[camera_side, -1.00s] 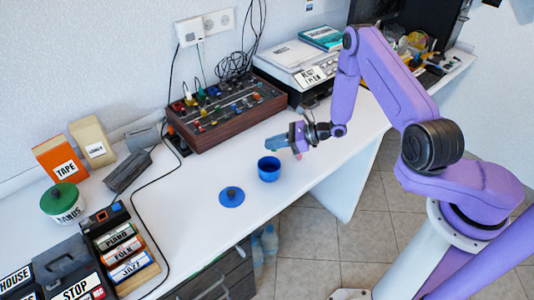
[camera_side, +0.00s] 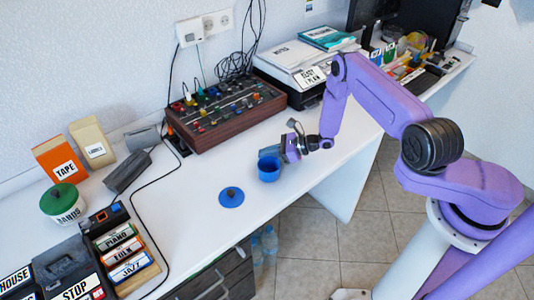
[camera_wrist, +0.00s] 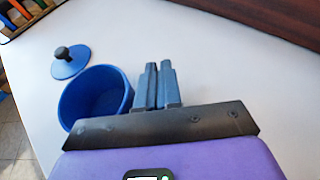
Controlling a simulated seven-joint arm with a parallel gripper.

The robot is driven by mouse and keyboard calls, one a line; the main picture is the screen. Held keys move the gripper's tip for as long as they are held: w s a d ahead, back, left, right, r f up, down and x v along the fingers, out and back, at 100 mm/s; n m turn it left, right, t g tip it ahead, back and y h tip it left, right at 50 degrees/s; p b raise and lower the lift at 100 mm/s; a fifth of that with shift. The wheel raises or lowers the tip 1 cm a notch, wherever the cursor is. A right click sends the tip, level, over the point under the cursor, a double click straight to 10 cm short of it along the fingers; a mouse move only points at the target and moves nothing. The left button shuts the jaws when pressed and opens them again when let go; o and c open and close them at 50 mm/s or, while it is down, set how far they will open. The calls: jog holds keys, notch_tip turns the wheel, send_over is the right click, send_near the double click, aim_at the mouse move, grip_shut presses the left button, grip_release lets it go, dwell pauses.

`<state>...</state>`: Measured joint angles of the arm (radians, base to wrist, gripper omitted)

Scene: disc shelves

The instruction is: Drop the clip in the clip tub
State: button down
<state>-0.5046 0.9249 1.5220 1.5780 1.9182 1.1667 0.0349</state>
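A round blue tub (camera_side: 269,174), which I take for the clip tub, stands open on the white desk near its front edge. It also shows at the left in the wrist view (camera_wrist: 75,112); no clip shows in the visible part of its inside. Its blue lid (camera_side: 231,197) with a dark knob lies apart on the desk. My gripper (camera_side: 268,152) is just behind the tub in the side view. In the wrist view the fingers (camera_wrist: 157,72) are close together, beside the tub on its right. I see no clip; whether a small one is hidden between the fingers I cannot tell.
A brown mixing console (camera_side: 222,110) stands at the back. A black cable (camera_side: 152,185) runs across the desk. Labelled boxes (camera_side: 122,252) and a white jar with a green lid (camera_side: 62,203) are at the left. The desk around the tub and lid is clear.

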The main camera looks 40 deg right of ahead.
jog(key=shift+f, duration=0.15)
jog(key=c, duration=1.6)
grip_release()
